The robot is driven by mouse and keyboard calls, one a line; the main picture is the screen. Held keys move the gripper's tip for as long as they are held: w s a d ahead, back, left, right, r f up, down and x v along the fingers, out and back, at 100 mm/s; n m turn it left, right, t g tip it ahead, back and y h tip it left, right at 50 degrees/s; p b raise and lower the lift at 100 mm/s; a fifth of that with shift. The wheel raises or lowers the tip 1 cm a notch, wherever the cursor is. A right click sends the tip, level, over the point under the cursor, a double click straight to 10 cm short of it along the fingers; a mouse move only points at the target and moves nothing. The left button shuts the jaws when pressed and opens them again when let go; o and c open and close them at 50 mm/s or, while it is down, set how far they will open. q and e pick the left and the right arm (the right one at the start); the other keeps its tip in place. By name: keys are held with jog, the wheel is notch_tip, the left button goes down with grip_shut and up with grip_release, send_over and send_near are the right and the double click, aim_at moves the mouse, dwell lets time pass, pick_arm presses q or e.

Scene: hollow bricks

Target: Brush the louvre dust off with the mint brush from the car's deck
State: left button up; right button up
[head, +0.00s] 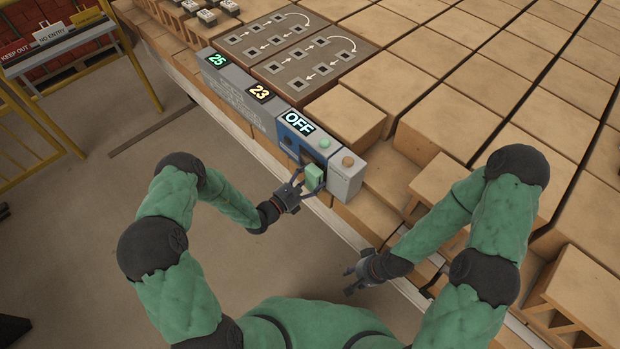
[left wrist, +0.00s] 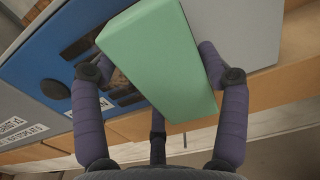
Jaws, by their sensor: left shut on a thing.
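The mint brush (head: 314,177), a pale green block, is held between the fingers of my left gripper (head: 304,185). In the left wrist view the brush (left wrist: 158,55) fills the middle, with the fingers of my left gripper (left wrist: 160,100) on both sides. The brush is in front of the blue louvre panel (head: 291,138). Dark slots with brownish dust (left wrist: 119,78) show beside the brush, which partly hides them. I cannot tell whether the brush touches the panel. My right gripper (head: 352,279) looks open and empty, low beside the brick stack's edge.
The cabinet has displays reading 25, 23 and OFF (head: 298,122). Hollow bricks (head: 480,120) fill the right side. A yellow rail (head: 100,55) stands at far left, and floor (head: 90,210) is open below it.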

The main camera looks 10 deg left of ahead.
pick_arm(q)
jog(key=shift+w+a+b, duration=0.3)
jog(key=shift+w+a, duration=0.45)
jog(key=shift+a, duration=0.25)
jog(key=shift+w+a+b, duration=0.35)
jog(key=shift+w+a, duration=0.35)
jog(key=shift+a, duration=0.25)
jog(key=shift+w+a+b, duration=0.3)
jog(key=shift+w+a, duration=0.45)
jog(key=shift+a, duration=0.25)
jog(key=shift+w+a+b, duration=0.6)
jog(key=shift+w+a, duration=0.3)
jog(key=shift+a, duration=0.1)
jog(key=shift+w+a, duration=0.25)
jog(key=shift+a, duration=0.05)
jog(key=shift+s+r+p, duration=0.1)
jog(key=shift+r+p, duration=0.65)
jog(key=shift+r, duration=0.3)
jog(key=shift+s+d+p, duration=0.3)
jog(key=shift+s+d, duration=0.25)
jog(key=shift+d, duration=0.25)
jog(key=shift+s+d+p, duration=0.3)
jog(key=shift+s+d, duration=0.2)
jog(key=shift+d, duration=0.25)
jog(key=shift+s+d+p, duration=0.65)
jog(key=shift+s+d, duration=0.5)
jog(key=shift+d, duration=0.2)
jog(key=shift+s+d+p, duration=0.6)
jog(key=shift+s+d, duration=0.5)
jog(key=shift+d, duration=0.25)
